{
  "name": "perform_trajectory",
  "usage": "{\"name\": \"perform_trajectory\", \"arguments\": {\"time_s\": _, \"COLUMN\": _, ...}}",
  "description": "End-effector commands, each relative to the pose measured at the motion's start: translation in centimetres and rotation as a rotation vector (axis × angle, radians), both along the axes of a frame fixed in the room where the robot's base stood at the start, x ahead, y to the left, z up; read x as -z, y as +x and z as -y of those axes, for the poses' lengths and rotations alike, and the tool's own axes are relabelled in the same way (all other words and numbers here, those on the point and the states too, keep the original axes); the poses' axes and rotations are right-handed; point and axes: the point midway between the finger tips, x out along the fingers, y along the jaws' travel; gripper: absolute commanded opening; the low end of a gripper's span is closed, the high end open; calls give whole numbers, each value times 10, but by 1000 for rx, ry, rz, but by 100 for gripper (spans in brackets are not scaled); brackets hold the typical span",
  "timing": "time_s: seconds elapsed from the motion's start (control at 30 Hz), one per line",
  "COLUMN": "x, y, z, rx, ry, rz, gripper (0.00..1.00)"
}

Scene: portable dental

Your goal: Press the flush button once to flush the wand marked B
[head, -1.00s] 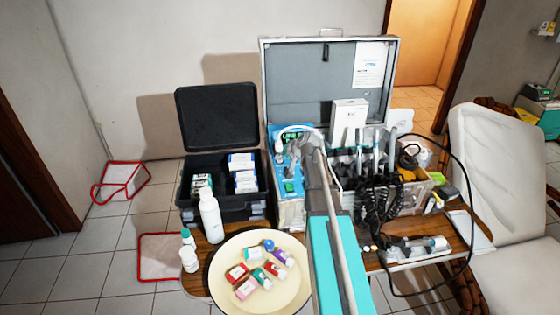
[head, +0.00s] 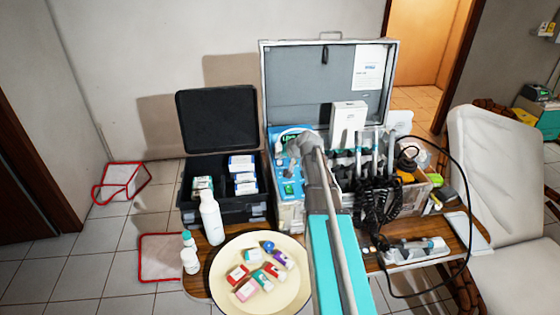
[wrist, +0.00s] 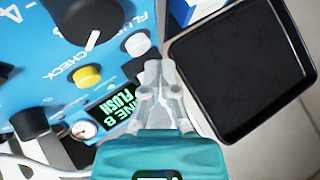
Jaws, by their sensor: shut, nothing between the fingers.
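The blue control panel (head: 284,168) stands in the open grey case. In the wrist view, the panel (wrist: 35,75) has a white round button (wrist: 137,44) beside the partly covered word FLUSH. A yellow button (wrist: 87,76) sits by CHECK, and a black knob (wrist: 84,20) is above. A green lit display (wrist: 118,106) reads "LINE B" and "FLUSH", partly covered by my gripper. My gripper (wrist: 153,68) is shut and empty, its tips just below and right of the white button. I cannot tell whether they touch it. In the head view, my gripper (head: 298,148) covers part of the panel.
A black tray-like object (wrist: 240,70) is right of my gripper in the wrist view. Handpieces with coiled black cords (head: 378,195) stand right of my arm. A black box (head: 222,200), a white bottle (head: 211,220) and a plate (head: 232,298) with small bottles are left.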

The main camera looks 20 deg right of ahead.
Motion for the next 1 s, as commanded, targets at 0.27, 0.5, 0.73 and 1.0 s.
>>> {"name": "perform_trajectory", "arguments": {"time_s": 0.27, "x": 0, "y": 0, "z": 0, "rx": 0, "ry": 0, "rz": 0, "gripper": 0}}
{"name": "perform_trajectory", "arguments": {"time_s": 0.5, "x": -7, "y": 0, "z": 0, "rx": 0, "ry": 0, "rz": 0, "gripper": 0}}
{"name": "perform_trajectory", "arguments": {"time_s": 0.73, "x": -24, "y": -1, "z": -1, "rx": 0, "ry": 0, "rz": 0, "gripper": 0}}
{"name": "perform_trajectory", "arguments": {"time_s": 1.0, "x": -43, "y": -2, "z": -1, "rx": 0, "ry": 0, "rz": 0, "gripper": 0}}
